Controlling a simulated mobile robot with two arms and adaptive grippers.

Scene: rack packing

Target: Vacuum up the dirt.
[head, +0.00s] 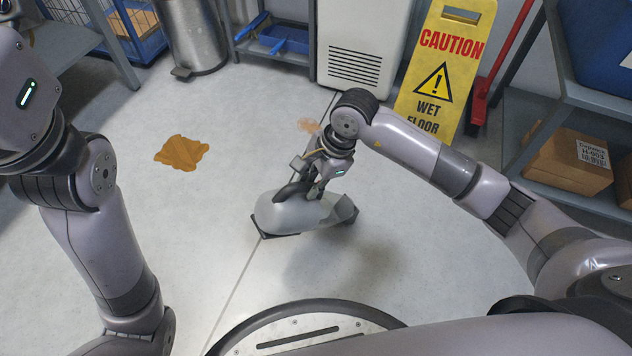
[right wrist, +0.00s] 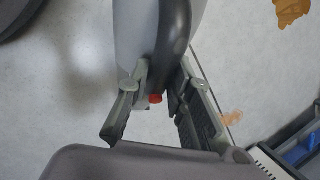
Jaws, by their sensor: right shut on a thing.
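A grey handheld vacuum (head: 285,213) with a dark handle hangs low over the floor in front of my base. My right gripper (head: 308,188) is shut on its handle; the right wrist view shows the fingers (right wrist: 156,100) on either side of the dark handle (right wrist: 176,35). A brown dirt patch (head: 182,152) lies on the floor left of the vacuum. A smaller, paler patch (head: 308,125) lies just beyond my right wrist, partly hidden by it. The right wrist view shows a brown patch (right wrist: 290,12) and a paler one (right wrist: 231,117). My left gripper is out of view.
A yellow wet floor sign (head: 437,75) and a red broom (head: 480,98) stand at the back right. A metal bin (head: 193,38) and a white unit (head: 362,40) stand at the back. A shelf with boxes (head: 568,160) is at the right. The floor around the brown patch is clear.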

